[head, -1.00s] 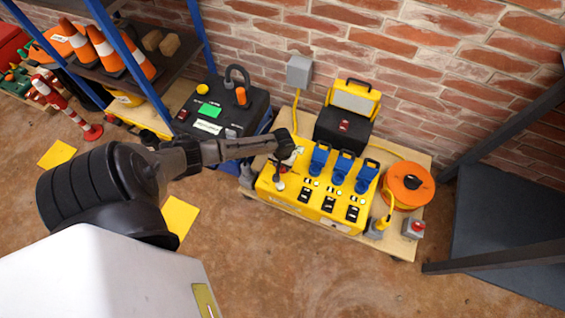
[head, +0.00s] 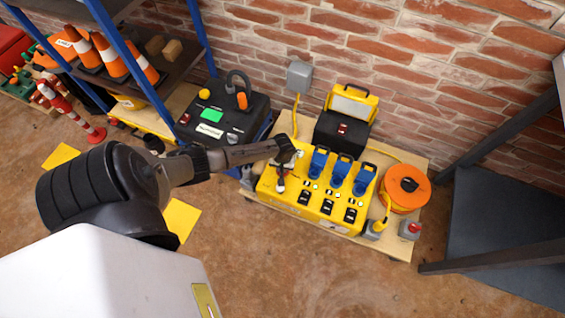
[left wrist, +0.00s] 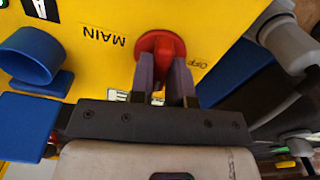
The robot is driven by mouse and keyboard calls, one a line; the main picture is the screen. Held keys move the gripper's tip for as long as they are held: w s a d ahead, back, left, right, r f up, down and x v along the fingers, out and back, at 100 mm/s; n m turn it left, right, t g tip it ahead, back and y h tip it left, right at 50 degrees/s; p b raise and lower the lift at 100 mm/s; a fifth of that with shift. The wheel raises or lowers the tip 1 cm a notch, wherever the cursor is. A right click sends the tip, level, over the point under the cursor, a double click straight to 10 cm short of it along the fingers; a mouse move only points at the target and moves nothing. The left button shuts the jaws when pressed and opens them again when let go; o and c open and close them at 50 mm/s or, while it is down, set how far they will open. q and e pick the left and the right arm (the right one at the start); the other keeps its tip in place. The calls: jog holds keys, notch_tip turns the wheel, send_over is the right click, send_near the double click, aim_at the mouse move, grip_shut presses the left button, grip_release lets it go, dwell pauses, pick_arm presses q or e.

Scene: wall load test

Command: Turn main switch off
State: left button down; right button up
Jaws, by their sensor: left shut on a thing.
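The yellow power box (head: 322,206) stands on a low wooden platform. In the left wrist view, its red main switch (left wrist: 161,43) is a round knob beside upside-down "MAIN" lettering on the yellow face (left wrist: 85,15). The word "OFF" (left wrist: 197,63) sits to the right of the knob. My left gripper (left wrist: 162,68) is shut on the knob's lower part, with one dark finger on each side. In the head view, my left gripper (head: 281,180) is at the box's left end and mostly hides the switch. My right gripper is not in view.
Blue plugs (head: 339,172) rise from the box right beside the gripper. A black case (head: 227,112) stands behind my left arm. A work lamp (head: 352,103) and an orange cable reel (head: 406,188) are at the platform's back and right. The floor in front is clear.

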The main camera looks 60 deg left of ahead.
pick_arm(q)
jog(key=n+p, duration=0.3)
jog(key=p, duration=0.1)
jog(key=shift+d+r+n, duration=0.1)
jog(key=shift+r+n, duration=0.2)
jog(key=shift+n, duration=0.1)
jog(key=n+p, duration=0.3)
jog(key=shift+f+n, duration=0.15)
jog(key=shift+n, duration=0.15)
jog(key=n+p, duration=0.1)
jog(key=n, duration=0.2)
jog(key=shift+n, duration=0.3)
jog(key=n, duration=0.4)
jog(key=shift+f+p, duration=0.15)
jog(key=shift+p, duration=0.25)
jog(key=shift+n, duration=0.7)
jog(key=c, duration=1.1)
grip_release()
